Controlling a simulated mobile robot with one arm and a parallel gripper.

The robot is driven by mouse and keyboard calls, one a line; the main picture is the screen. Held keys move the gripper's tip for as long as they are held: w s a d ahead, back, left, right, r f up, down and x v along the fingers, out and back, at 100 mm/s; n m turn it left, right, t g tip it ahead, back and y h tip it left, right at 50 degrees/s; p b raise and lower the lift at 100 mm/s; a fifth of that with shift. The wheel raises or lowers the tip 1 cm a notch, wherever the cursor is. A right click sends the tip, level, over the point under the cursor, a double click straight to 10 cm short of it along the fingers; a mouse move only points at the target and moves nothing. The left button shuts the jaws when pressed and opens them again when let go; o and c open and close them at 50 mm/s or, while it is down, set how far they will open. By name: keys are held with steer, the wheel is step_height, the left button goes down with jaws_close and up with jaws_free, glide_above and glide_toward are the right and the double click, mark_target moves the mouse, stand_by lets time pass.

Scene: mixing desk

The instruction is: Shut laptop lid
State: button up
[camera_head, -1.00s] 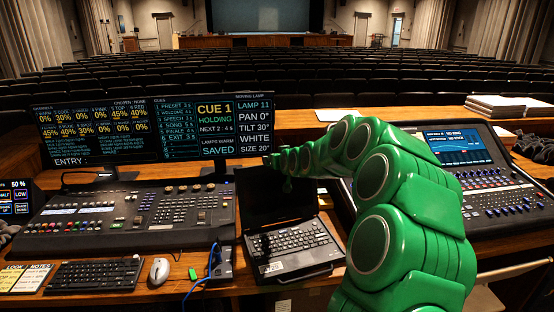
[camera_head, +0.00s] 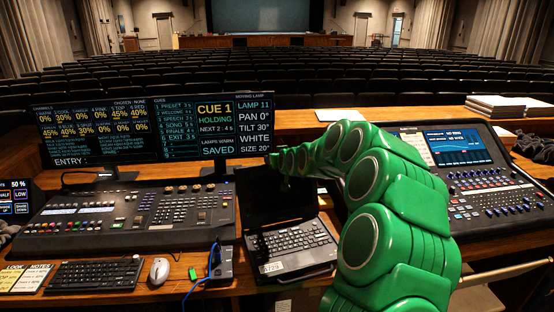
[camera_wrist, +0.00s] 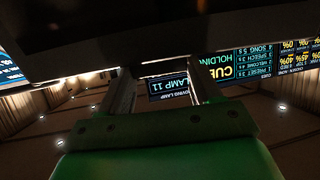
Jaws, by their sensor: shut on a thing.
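The black laptop (camera_head: 292,246) stands open on the desk, with its keyboard facing up and its dark lid (camera_head: 255,208) raised behind it. The gripper is shut on the lid; the exact contact is too dark to see.
A wide cue monitor (camera_head: 150,130) stands behind the laptop. A lighting console (camera_head: 130,218) is to the left and a mixing console (camera_head: 480,180) to the right. A small box with a blue cable (camera_head: 222,262) sits close to the laptop's left side.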

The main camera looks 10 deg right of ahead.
steer(key=c, duration=0.5)
steer(key=shift+s, duration=0.15)
steer(key=shift+s+d+f+t+y, duration=0.4)
steer(key=shift+s+d+f+t, duration=0.5)
steer(key=shift+s+t, duration=2.25)
steer(key=shift+s+d+f+t+y, duration=0.5)
steer(key=shift+s+f+t, duration=0.9)
steer(key=shift+s, duration=3.4)
steer(key=shift+s+d+f+t+y, duration=0.3)
steer(key=shift+s+d+f+t, duration=0.6)
steer(key=shift+s+t, duration=2.25)
steer(key=shift+s+a+f+g, duration=0.15)
steer(key=shift+s+f+g, duration=0.05)
steer(key=shift+s+g, duration=0.65)
steer(key=shift+s, duration=0.1)
